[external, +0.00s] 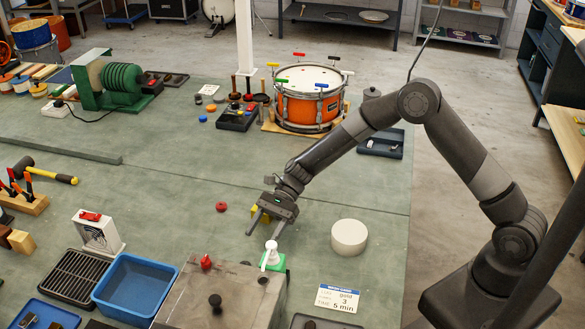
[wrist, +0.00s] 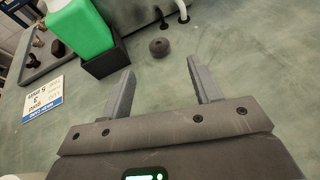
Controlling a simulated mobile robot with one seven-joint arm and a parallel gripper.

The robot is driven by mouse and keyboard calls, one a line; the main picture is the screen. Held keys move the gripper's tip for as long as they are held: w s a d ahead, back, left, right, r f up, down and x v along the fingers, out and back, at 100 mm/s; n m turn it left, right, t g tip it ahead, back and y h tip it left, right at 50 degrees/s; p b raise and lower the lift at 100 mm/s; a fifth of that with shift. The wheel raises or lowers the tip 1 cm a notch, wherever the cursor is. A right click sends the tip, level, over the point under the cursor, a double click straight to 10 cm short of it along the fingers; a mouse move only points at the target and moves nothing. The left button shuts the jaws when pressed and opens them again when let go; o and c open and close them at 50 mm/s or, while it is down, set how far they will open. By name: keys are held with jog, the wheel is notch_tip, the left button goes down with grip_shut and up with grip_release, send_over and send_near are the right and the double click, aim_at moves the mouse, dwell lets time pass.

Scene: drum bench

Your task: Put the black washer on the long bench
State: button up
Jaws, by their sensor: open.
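A small dark round piece with a hole, which looks like the black washer (wrist: 159,47), lies flat on a green-grey surface in the wrist view. It is ahead of my gripper (wrist: 160,70), roughly in line with the gap between the fingers and apart from them. In the external view I cannot clearly make it out; the metal box may hide it. There my gripper (external: 266,228) hangs over the green-topped bench (external: 165,210), fingers pointing down, open and empty. I cannot tell whether this green top is the long bench.
A green pump bottle (external: 275,262) in a black holder (wrist: 105,55) stands close to my fingers. A metal box (external: 250,300) is in front. The bench middle is mostly clear.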

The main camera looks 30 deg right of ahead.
aim_at(248, 261)
jog(key=x, duration=0.9)
jog(key=c, duration=1.1)
jog(key=shift+c, duration=0.2)
